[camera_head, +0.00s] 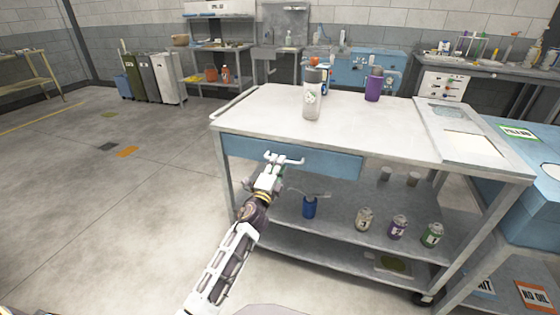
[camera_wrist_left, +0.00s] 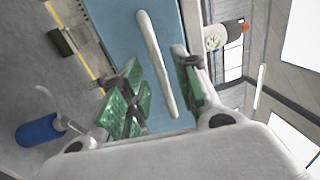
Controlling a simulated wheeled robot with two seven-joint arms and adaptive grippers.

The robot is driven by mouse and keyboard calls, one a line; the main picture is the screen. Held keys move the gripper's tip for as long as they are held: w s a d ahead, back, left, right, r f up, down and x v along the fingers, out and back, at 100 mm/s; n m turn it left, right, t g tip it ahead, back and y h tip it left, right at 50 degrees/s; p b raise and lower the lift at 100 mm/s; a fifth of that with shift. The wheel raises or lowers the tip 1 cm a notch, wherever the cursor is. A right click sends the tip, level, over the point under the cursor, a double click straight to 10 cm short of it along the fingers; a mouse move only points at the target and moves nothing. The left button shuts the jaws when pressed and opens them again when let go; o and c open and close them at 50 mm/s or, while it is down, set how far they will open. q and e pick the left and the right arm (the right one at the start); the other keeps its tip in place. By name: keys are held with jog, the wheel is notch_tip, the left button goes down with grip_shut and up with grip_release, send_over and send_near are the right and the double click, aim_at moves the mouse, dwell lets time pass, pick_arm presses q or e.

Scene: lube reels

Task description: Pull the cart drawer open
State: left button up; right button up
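The cart (camera_head: 380,125) has a white top. A blue drawer (camera_head: 335,163) sits just under its near edge, and its front looks flush with the frame. The drawer has a pale bar handle (camera_head: 291,161). In the left wrist view the blue front (camera_wrist_left: 122,28) and the handle (camera_wrist_left: 156,60) show clearly. My left gripper (camera_head: 272,165) is at the handle. Its green-padded fingers (camera_wrist_left: 160,90) are apart, with the handle's lower end between them in the picture. I cannot tell whether they touch it. My right gripper is not in view.
A white-and-grey bottle (camera_head: 311,98) and a purple cup (camera_head: 374,86) stand on the cart top. A blue can (camera_head: 309,207) and several other cans stand on the shelf below. A blue cabinet (camera_head: 535,170) is close at the right.

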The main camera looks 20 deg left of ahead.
pick_arm(q)
jog(key=shift+w+r, duration=0.15)
jog(key=shift+w, duration=0.6)
jog(key=shift+w+r, duration=0.15)
jog(key=shift+w, duration=0.6)
grip_shut()
